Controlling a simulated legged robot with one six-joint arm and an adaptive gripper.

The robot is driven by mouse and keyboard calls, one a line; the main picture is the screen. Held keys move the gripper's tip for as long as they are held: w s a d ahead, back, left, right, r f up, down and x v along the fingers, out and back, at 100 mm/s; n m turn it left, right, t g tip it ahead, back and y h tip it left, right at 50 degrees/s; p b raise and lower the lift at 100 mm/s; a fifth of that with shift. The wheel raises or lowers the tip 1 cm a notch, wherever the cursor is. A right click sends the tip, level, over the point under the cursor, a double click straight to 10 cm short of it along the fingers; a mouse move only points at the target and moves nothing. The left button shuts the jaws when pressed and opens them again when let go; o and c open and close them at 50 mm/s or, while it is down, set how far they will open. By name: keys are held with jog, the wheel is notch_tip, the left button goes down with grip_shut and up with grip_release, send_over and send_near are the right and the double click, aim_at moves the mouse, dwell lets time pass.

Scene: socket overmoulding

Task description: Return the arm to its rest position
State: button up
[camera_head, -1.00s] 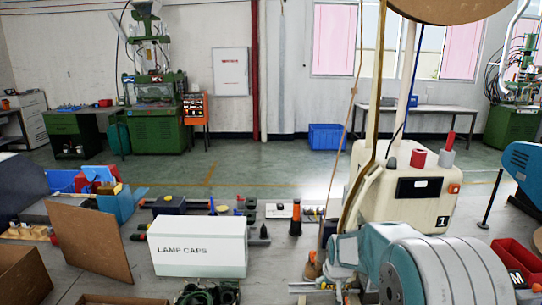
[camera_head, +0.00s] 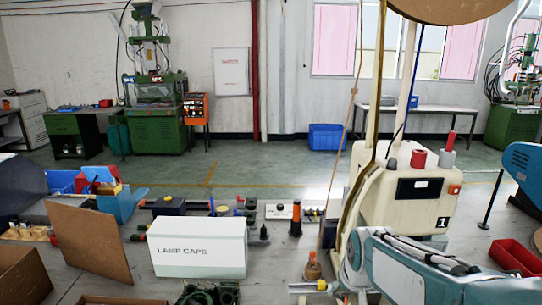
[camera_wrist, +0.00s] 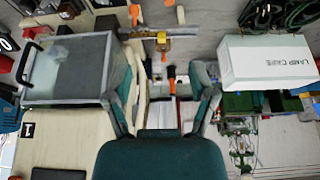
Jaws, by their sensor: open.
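My gripper (camera_wrist: 160,92) shows in the wrist view with its two teal fingers spread wide apart. Nothing is held between them; orange-handled items and pale surfaces show far behind the gap. In the head view my teal and white arm fills the lower right corner, folded low. I cannot make out the gripper's fingers there.
A white LAMP CAPS box (camera_head: 198,248) stands at front centre; it also shows in the wrist view (camera_wrist: 268,62). A cream machine (camera_head: 408,195) marked 1 stands close to my arm. A brown panel (camera_head: 88,240) leans at left. A red bin (camera_head: 515,257) lies right. Open floor stretches behind.

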jog(key=s+r, duration=0.3)
jog(key=s, duration=1.5)
jog(key=shift+s+a+t, duration=0.2)
jog(key=shift+s+t, duration=0.1)
jog(key=shift+s, duration=0.05)
